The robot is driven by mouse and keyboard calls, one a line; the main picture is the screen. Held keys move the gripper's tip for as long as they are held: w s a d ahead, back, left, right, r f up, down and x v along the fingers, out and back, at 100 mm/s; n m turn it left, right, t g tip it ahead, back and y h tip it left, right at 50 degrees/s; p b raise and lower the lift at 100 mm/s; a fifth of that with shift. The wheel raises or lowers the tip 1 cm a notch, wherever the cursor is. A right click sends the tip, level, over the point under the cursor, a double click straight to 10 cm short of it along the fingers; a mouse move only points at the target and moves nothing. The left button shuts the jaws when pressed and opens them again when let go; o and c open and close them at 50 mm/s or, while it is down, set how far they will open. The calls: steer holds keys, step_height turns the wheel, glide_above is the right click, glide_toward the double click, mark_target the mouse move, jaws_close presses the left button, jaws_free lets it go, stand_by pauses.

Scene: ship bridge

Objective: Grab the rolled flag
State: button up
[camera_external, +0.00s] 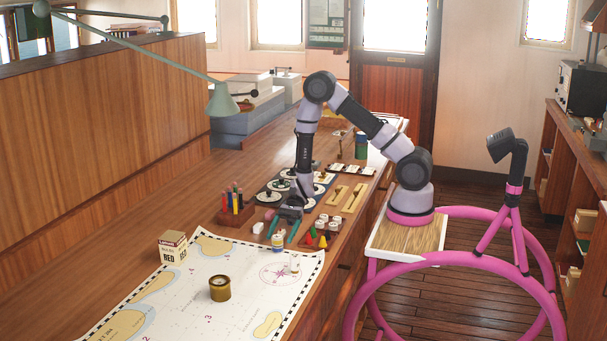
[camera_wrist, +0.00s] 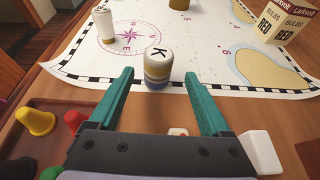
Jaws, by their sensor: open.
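A short upright roll marked K (camera_wrist: 157,68), white on top with yellowish and blue bands, looks like a rolled flag. It stands at the near edge of the chart, and it also shows in the external view (camera_external: 278,242). A second pale roll (camera_wrist: 104,25) stands farther left on the chart and also shows in the external view (camera_external: 294,264). My gripper (camera_wrist: 158,75) is open and empty, low over the table. Its teal fingers point toward the K roll, which appears between their tips in the wrist view. I cannot tell whether they touch it.
A chart (camera_external: 185,300) covers the near table, with a brass pot (camera_external: 220,288) and a bulb box (camera_external: 173,247) on it. A pen holder (camera_external: 235,207) stands left of my gripper. Coloured cones (camera_wrist: 36,120) and a white block (camera_wrist: 259,152) lie close to my fingers.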

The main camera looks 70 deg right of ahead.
mark_target(275, 246)
steer(key=shift+r+x, duration=0.15)
steer(key=shift+x, duration=1.6)
steer(key=shift+r+x, duration=0.2)
steer(key=shift+x, duration=1.6)
steer(key=shift+s+a, duration=0.15)
jaws_close()
